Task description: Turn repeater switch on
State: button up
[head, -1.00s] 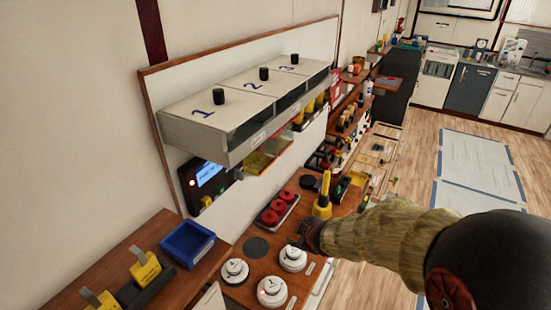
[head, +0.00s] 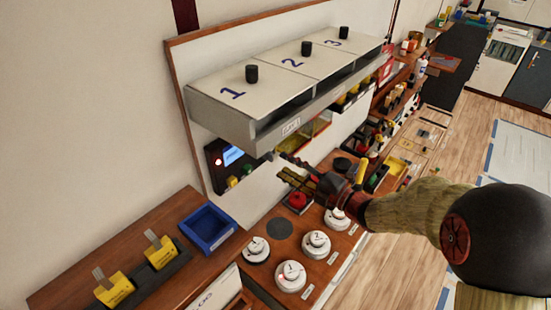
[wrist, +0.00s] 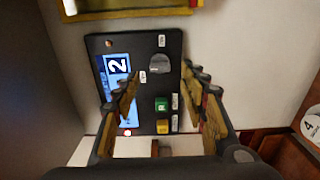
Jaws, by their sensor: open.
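A black control panel (head: 217,165) is on the wall under the numbered white box, with a lit blue display (head: 233,154) and a red light. In the wrist view the panel (wrist: 145,45) shows a grey round knob (wrist: 159,64), a green button (wrist: 162,103) and a yellow button (wrist: 162,126). Its small labels are too small to read, so I cannot tell which control is the repeater switch. My gripper (head: 282,168) is open and empty in front of the panel. In the wrist view its fingers (wrist: 163,84) stand on either side of the knob, with no contact visible.
The white box (head: 270,95) with several lids overhangs the panel. Below are white round devices (head: 316,243) on a wooden counter. A blue tray (head: 208,229) and yellow-tagged blocks (head: 160,252) sit at left.

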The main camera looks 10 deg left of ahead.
aim_at(273, 159)
jog(key=shift+x, duration=2.8)
jog(key=c, duration=0.3)
jog(key=c, duration=0.7)
grip_shut()
